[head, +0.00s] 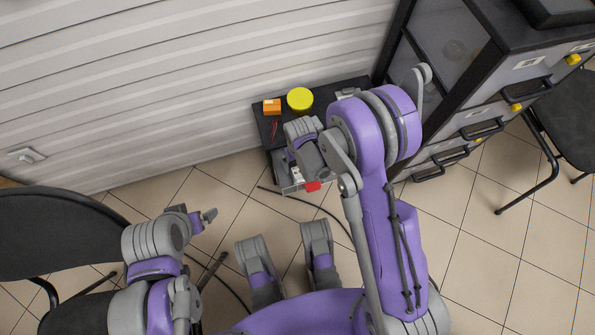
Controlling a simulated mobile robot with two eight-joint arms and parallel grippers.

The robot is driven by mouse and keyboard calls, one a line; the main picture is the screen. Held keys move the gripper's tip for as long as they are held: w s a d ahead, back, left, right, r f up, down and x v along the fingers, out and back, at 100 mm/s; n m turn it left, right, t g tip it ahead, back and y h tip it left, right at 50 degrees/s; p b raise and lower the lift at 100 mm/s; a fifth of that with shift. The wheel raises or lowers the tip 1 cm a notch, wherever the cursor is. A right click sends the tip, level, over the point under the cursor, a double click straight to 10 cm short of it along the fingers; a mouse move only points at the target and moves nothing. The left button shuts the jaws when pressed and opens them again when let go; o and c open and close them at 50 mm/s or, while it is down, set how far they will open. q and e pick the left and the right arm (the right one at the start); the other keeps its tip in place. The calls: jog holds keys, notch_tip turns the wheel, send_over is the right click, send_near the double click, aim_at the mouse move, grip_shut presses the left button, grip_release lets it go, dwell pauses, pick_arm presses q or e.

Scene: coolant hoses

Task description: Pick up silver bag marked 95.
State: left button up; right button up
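I cannot make out a silver bag marked 95. A small grey item (347,92) lies at the back right of a low black table (262,118), partly behind my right arm, too small to identify. My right gripper (312,168) is over the table's front edge, seen from above and partly covered by its own arm; its fingers are not clear. My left gripper (206,218) is over the floor at the left, away from the table. Whether its fingers are open or shut is unclear.
An orange box (272,107) and a yellow round container (300,99) stand on the table. A red piece (313,186) shows at its front. A dark drawer cabinet (480,95) is at right; black chairs (45,235) stand at left and far right. A cable crosses the floor.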

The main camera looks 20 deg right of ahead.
aim_at(299, 174)
notch_tip(299, 174, down, 9)
jog(key=b, duration=0.3)
jog(key=shift+a, duration=0.1)
jog(key=c, duration=1.3)
